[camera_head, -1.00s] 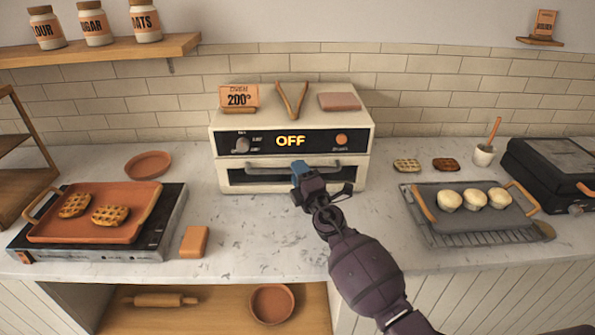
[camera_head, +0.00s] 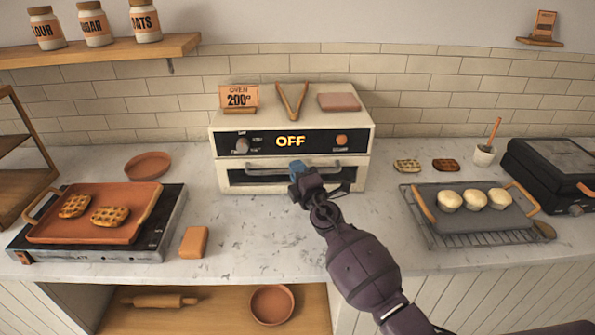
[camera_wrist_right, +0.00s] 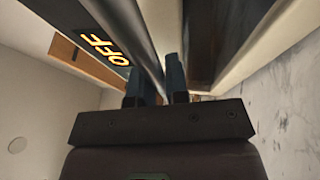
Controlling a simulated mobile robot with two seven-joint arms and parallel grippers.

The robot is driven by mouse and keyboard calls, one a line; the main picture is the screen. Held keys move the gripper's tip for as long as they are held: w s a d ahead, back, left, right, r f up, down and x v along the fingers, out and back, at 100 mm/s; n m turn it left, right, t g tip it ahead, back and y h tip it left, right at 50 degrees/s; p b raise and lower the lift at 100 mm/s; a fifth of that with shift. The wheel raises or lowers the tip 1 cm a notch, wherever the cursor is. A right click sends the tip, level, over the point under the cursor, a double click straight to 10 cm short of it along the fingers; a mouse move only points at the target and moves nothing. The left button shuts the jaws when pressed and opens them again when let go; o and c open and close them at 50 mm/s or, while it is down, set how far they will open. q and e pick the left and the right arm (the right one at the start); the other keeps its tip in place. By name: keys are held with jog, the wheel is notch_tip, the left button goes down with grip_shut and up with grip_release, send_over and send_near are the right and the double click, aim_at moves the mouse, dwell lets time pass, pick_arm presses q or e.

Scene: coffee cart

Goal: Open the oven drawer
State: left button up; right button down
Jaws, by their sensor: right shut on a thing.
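The oven (camera_head: 291,143) is a cream box on the counter, with a black panel that reads OFF. Its drawer front with a metal bar handle (camera_head: 262,171) is below the panel, and the drawer looks shut. My right gripper (camera_head: 299,170) is at the handle, around its middle. In the right wrist view, the two blue fingers (camera_wrist_right: 158,82) are on either side of the handle bar (camera_wrist_right: 140,42), shut on it. My gripper hides part of the handle and drawer front. My left gripper is not in view.
An orange tray with waffles (camera_head: 112,232) sits on a hob at left. A dark tray with muffins (camera_head: 490,217) is on a rack at right. An orange block (camera_head: 194,242) lies near the front edge. The counter before the oven is clear apart from my arm.

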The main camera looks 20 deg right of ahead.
jog(key=shift+s, duration=0.1)
jog(key=s+a, duration=0.3)
jog(key=s, duration=0.7)
jog(key=s+a+p, duration=0.1)
jog(key=s+a, duration=0.2)
jog(key=s, duration=0.7)
jog(key=shift+s, duration=0.25)
jog(key=c, duration=1.1)
grip_release()
jog(key=shift+s, duration=0.1)
